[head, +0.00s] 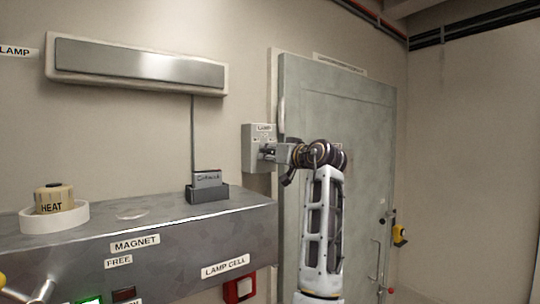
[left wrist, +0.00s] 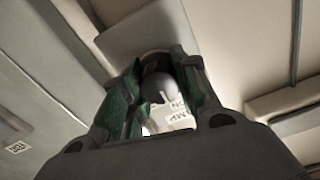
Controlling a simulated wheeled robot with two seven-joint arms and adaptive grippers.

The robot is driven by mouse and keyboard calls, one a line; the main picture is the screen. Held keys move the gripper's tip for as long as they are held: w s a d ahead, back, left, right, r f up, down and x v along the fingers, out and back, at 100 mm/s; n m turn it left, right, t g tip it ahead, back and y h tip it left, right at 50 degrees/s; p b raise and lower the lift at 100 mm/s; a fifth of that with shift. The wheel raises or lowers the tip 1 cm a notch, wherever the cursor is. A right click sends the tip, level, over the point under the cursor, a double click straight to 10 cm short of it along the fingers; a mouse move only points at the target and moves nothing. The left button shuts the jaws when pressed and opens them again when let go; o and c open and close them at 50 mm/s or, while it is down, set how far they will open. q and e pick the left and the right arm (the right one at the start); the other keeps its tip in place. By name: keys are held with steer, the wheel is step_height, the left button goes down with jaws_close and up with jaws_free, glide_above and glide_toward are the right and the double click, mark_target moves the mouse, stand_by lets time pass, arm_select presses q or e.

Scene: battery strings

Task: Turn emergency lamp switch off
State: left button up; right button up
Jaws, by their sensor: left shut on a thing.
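The lamp switch box (head: 254,135), grey with a "LAMP" label, is on the wall left of the grey door. My left gripper (head: 269,152) reaches it from the right and is at its front. In the left wrist view my left gripper (left wrist: 160,92) is shut on a grey, round-ended switch lever (left wrist: 159,84) between its green-lined fingers. Part of the label shows upside down below the lever. The lever's exact setting is hard to tell. A long lamp fixture (head: 135,66) is on the wall at upper left, with a grey face that shows no clear glow. My right gripper is out of view.
A metal bench (head: 235,221) runs below the lamp. It bears a cup marked "HEAT" (head: 54,198) in a white ring and a dark holder with a grey block (head: 207,180). A grey door (head: 361,130) stands behind my arm. A red box (head: 239,289) is below the bench.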

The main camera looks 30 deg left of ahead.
arm_select(q)
steer(key=shift+r, duration=0.1)
steer(key=shift+n+b, duration=0.6)
steer(key=shift+n, duration=0.4)
steer(key=shift+n+b, duration=0.4)
steer(key=shift+n, duration=0.3)
steer(key=shift+s+n+b, duration=0.1)
steer(key=shift+n+b, duration=0.4)
steer(key=shift+n, duration=0.6)
steer(key=shift+r+n+b, duration=0.1)
steer(key=shift+n+b, duration=0.45)
steer(key=shift+n, duration=1.15)
steer(key=o, duration=0.9)
steer(key=shift+o, duration=0.2)
